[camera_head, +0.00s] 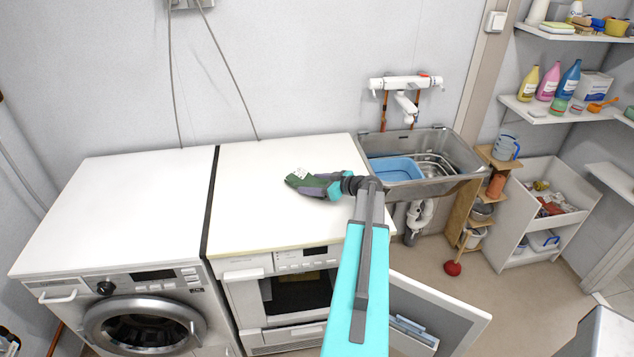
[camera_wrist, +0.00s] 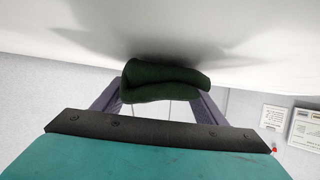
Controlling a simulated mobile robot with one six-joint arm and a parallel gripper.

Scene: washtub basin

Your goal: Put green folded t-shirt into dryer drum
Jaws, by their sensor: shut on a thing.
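The green folded t-shirt (camera_head: 298,180) is above the white top of the right-hand machine. My gripper (camera_head: 312,185) is shut on it. In the wrist view the dark green t-shirt (camera_wrist: 165,80) sits between the two purple fingers, close to a white surface with a shadow on it. I cannot tell whether it touches that surface. The right-hand machine (camera_head: 238,262) has a dark rectangular opening or window (camera_head: 300,290) in its front, partly behind my arm. A drum inside it is not clearly visible.
A washing machine (camera_head: 120,270) with a round door stands at the left. A grey-white panel (camera_head: 455,318), seemingly an open door, sticks out at the right front. A metal sink (camera_head: 455,150) holds a blue basin (camera_head: 396,170). Shelves (camera_head: 560,112) with bottles are at the right.

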